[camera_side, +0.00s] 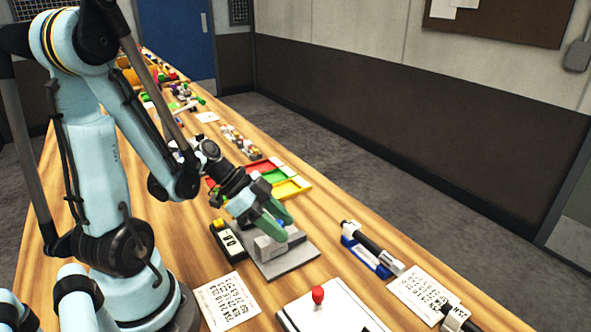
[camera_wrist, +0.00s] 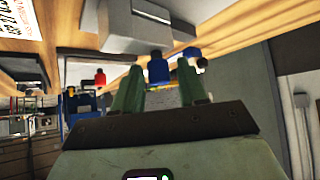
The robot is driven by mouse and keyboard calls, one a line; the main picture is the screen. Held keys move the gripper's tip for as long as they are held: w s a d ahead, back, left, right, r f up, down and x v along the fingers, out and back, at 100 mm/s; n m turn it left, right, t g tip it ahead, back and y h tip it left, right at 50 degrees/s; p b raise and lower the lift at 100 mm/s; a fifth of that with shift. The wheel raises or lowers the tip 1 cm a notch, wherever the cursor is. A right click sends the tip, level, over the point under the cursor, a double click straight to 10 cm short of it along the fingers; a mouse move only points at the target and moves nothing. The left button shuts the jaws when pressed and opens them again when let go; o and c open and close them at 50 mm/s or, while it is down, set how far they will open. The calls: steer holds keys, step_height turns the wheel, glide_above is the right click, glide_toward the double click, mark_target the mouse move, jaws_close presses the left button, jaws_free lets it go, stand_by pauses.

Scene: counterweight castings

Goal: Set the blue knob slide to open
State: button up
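The blue knob (camera_wrist: 158,68) stands out from a grey block-shaped fixture (camera_wrist: 130,28) in the wrist view. In the side view the fixture shows as stepped grey blocks on a grey base plate (camera_side: 292,260), and a bit of blue knob (camera_side: 281,222) shows between my fingers. My gripper (camera_side: 287,229) has green fingers. In the wrist view my gripper (camera_wrist: 160,66) has its fingers apart, one on each side of the knob, with a gap visible on both sides. The slide's travel and end marks cannot be made out.
A black box with white displays (camera_side: 228,240) stands close left of the fixture. A white panel with a red knob (camera_side: 318,295) lies in front. A blue holder with a black-handled tool (camera_side: 367,256) is at right. Coloured trays (camera_side: 290,187) lie behind. Printed sheets (camera_side: 227,301) lie nearby.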

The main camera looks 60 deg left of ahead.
mark_target(298, 235)
jaws_close()
steer(key=shift+w, duration=2.55)
steer(key=shift+o, duration=0.8)
jaws_free()
steer(key=shift+s, duration=0.1)
steer(key=v, duration=1.2)
steer(key=shift+d, duration=0.1)
